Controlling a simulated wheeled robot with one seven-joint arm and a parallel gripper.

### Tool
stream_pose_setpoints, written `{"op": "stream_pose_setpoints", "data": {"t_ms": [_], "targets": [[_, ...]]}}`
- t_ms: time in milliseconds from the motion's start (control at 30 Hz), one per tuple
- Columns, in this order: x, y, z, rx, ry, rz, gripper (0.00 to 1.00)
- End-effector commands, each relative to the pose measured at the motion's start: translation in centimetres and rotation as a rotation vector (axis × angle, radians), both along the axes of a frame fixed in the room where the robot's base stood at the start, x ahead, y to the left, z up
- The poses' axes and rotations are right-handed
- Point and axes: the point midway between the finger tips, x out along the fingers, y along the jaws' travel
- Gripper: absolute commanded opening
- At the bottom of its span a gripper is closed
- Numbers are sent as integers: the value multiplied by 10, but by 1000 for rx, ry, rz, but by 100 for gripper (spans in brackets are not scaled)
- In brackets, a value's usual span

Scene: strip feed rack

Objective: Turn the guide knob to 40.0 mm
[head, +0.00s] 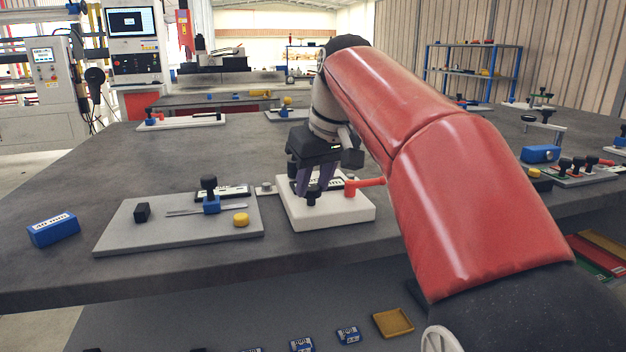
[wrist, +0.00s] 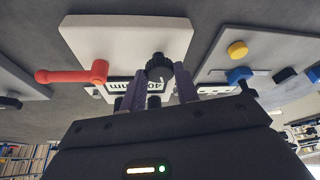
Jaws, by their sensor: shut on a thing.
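The white block (head: 345,212) stands on the dark table, and it also shows in the wrist view (wrist: 120,38). It carries a black knob (head: 312,197), a red lever (head: 365,184) pointing right, and a display. The black knob (wrist: 158,68) is between my fingers in the wrist view. My gripper (wrist: 160,92) is shut on this knob from above; it also shows in the head view (head: 311,186). The display (wrist: 152,87) starts with "40"; the rest is partly covered by a finger and the knob, so I cannot read the full value.
A grey plate (head: 180,236) to the left carries a black-topped blue slider (head: 211,202), a yellow knob (head: 241,219) and a black block (head: 142,212). A labelled blue box (head: 53,229) lies at far left. A blue block (head: 540,153) and another fixture stand right. My red arm covers the right middle.

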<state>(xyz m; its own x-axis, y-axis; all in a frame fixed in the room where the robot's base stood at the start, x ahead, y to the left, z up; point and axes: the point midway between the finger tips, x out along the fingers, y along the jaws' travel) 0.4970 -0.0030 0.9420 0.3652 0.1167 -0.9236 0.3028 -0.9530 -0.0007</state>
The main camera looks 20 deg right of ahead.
Motion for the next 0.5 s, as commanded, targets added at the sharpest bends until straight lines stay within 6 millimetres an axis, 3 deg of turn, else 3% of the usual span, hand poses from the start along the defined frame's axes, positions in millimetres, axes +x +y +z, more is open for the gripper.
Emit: {"op": "stream_pose_setpoints", "data": {"t_ms": [500], "targets": [[1, -2, 0, -1, 0, 206, 8]]}}
